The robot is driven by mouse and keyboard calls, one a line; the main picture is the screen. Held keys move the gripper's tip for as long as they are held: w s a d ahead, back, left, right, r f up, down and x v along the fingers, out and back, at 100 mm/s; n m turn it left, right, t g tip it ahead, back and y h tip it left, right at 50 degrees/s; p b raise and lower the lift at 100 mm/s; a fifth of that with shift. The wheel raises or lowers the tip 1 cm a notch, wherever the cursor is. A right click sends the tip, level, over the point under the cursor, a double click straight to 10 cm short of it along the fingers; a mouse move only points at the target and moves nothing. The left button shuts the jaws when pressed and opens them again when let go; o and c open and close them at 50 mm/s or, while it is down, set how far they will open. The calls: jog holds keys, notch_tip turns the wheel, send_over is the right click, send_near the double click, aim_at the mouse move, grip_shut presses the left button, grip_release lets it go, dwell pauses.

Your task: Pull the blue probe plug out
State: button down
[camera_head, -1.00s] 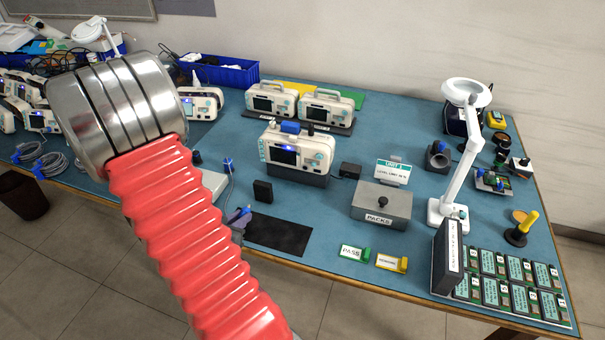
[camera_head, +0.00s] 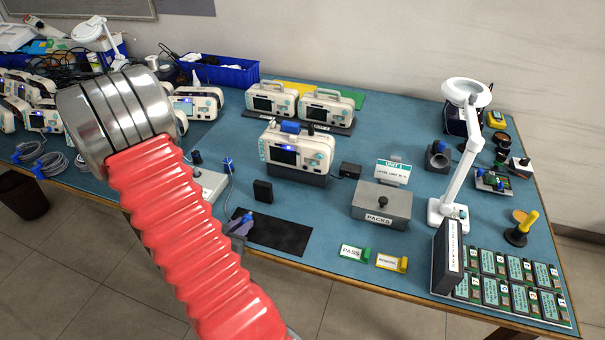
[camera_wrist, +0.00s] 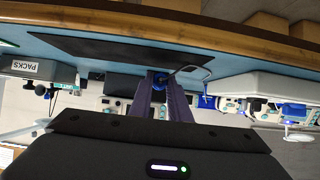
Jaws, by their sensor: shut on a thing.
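The blue probe plug (camera_head: 247,217) is at the left end of the black mat (camera_head: 276,236) in the head view. My gripper (camera_head: 243,224) has its purple fingers shut on it. In the wrist view, the blue plug (camera_wrist: 159,82) sits between the fingertips of my gripper (camera_wrist: 160,88), and a thin cable loops off to the right. The plug appears apart from any socket, but the small gap to the mat or table is hard to tell. The monitor (camera_head: 315,150) with a lit screen stands behind the mat; its left side shows no plug clearly.
A small black block (camera_head: 263,191) lies between mat and monitor. The grey PACKS box (camera_head: 381,207) and PASS sign (camera_head: 353,253) are to the right. The table's front edge is close.

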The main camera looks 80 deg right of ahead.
jog(key=shift+f, duration=1)
jog(key=c, duration=1.6)
grip_release()
jog(key=shift+r, duration=0.1)
jog(key=shift+r, duration=4.9)
jog(key=shift+f, duration=0.1)
